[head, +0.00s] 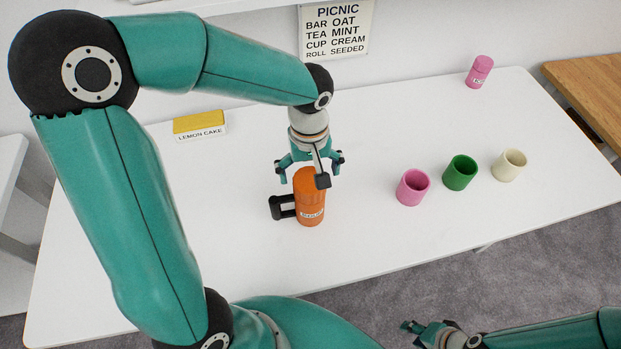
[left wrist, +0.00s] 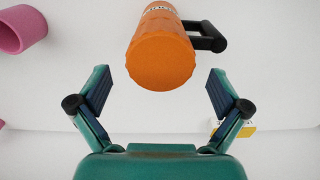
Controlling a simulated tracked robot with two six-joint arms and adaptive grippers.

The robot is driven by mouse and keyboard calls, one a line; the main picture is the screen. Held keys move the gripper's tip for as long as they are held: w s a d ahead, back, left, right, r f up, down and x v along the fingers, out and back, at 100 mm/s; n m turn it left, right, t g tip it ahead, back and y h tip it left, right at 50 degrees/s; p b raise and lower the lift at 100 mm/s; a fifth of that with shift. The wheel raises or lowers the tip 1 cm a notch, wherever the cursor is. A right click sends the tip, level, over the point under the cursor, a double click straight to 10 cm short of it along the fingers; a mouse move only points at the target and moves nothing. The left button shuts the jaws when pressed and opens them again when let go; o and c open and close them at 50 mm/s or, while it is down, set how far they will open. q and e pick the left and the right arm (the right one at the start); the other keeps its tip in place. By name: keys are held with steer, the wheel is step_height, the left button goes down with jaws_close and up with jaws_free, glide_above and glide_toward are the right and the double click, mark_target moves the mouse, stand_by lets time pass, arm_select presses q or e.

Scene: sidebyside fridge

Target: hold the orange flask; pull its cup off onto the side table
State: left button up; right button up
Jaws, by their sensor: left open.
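The orange flask (head: 309,208) stands upright on the white table, with a black handle on its left and a small white label. Its orange cup (head: 303,178) is on top, partly hidden by a finger in the head view. My left gripper (head: 309,169) is open just above the flask, fingers spread around its top. In the left wrist view the flask's round end (left wrist: 160,60) lies between the open fingers, apart from both. My right gripper (head: 428,332) is low at the bottom edge, away from the flask; its finger opening is unclear.
Pink (head: 412,188), green (head: 460,173) and cream (head: 509,166) cups stand to the right. A pink flask (head: 479,72) is at the back right. A lemon cake box (head: 199,124) is at the back left. A wooden table (head: 590,85) stands beyond the right end.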

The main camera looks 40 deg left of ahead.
mark_target(309, 178)
arm_select(q)
steer(key=shift+f, duration=1.75)
steer(key=c, duration=0.9)
steer(key=shift+c, duration=1.1)
arm_select(e)
steer(key=shift+o, duration=0.5)
steer(key=o, duration=0.5)
steer(key=shift+r, duration=0.1)
steer(key=o, duration=0.6)
steer(key=shift+a+r+m+g, duration=0.2)
steer(key=shift+a+m+g, duration=0.2)
steer(key=shift+m, duration=0.3)
steer(key=shift+c, duration=0.2)
steer(key=w+a+r+m+y, duration=0.45)
steer(key=a+r+m, duration=0.25)
steer(key=a+r, duration=0.45)
steer(key=w+a+r+m+y, duration=0.45)
steer(key=a+r+m, duration=0.3)
steer(key=a, duration=0.65)
steer(key=shift+y, duration=0.3)
steer(key=shift+r+x, duration=0.1)
steer(key=shift+x, duration=2.85)
steer(key=shift+r+x, duration=0.15)
steer(key=shift+x, duration=2.85)
